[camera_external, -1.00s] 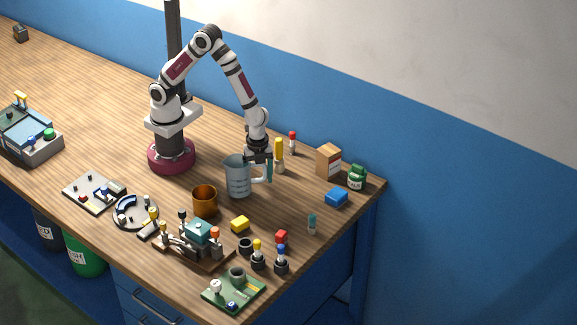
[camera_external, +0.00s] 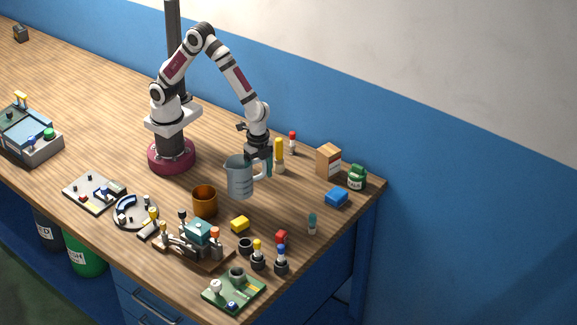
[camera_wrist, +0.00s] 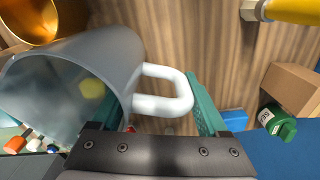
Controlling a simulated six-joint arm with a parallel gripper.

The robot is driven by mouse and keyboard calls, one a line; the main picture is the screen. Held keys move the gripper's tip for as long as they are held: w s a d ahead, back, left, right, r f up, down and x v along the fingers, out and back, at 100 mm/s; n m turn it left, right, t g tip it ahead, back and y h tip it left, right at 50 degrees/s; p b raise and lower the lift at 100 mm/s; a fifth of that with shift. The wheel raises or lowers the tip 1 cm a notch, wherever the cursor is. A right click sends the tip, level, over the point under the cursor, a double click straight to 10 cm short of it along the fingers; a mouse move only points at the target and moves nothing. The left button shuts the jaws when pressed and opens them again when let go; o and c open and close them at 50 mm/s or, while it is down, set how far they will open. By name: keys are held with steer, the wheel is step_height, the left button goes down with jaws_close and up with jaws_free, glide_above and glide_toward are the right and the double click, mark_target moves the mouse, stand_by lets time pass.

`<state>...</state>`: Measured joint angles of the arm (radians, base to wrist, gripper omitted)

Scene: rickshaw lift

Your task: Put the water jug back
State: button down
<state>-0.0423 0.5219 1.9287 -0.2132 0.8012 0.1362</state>
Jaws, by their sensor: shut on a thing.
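The water jug (camera_external: 239,178) is a grey, see-through measuring jug with a white handle (camera_wrist: 165,74). In the external view it is close to upright, behind and right of the orange-brown cup. I cannot tell whether its base touches the table. My gripper (camera_external: 262,166) is at the jug's handle side, shut on the jug. In the wrist view my gripper (camera_wrist: 150,108) has one teal finger right of the handle and the other at the left, partly hidden by the jug wall. The jug's mouth opens toward the left there.
The orange-brown cup (camera_external: 205,201) stands close to the jug. A yellow block (camera_external: 240,224) and a mechanism on a wooden base (camera_external: 197,238) are in front. Yellow bottle (camera_external: 279,155), cardboard box (camera_external: 328,160), green jar (camera_external: 357,178) and blue block (camera_external: 336,197) stand right.

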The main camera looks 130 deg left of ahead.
steer(key=w+d+r+n, duration=0.2)
steer(key=d+r+n, duration=0.1)
steer(key=r+n, duration=0.15)
steer(key=w+a+f, duration=0.1)
steer(key=a+f, duration=0.1)
steer(key=a, duration=0.1)
steer(key=w+a+f, duration=0.1)
steer(key=a+f, duration=0.1)
steer(key=a, duration=0.2)
steer(key=w+a+f, duration=0.1)
steer(key=a+f, duration=0.1)
steer(key=a, duration=0.1)
steer(key=shift+w+a, duration=0.25)
steer(key=shift+w, duration=0.1)
steer(key=shift+f, duration=2)
steer(key=shift+f, duration=0.1)
jaws_free()
step_height(320, 180, up, 12)
steer(key=s+d+r+m, duration=0.35)
steer(key=s+r, duration=0.45)
steer(key=s, duration=0.4)
steer(key=s+d+m+y, duration=0.1)
steer(key=s+d+m, duration=0.1)
steer(key=s, duration=1.6)
steer(key=shift+s+f+m+y, duration=0.3)
steer(key=shift+f+m+y, duration=0.1)
steer(key=shift+m, duration=0.2)
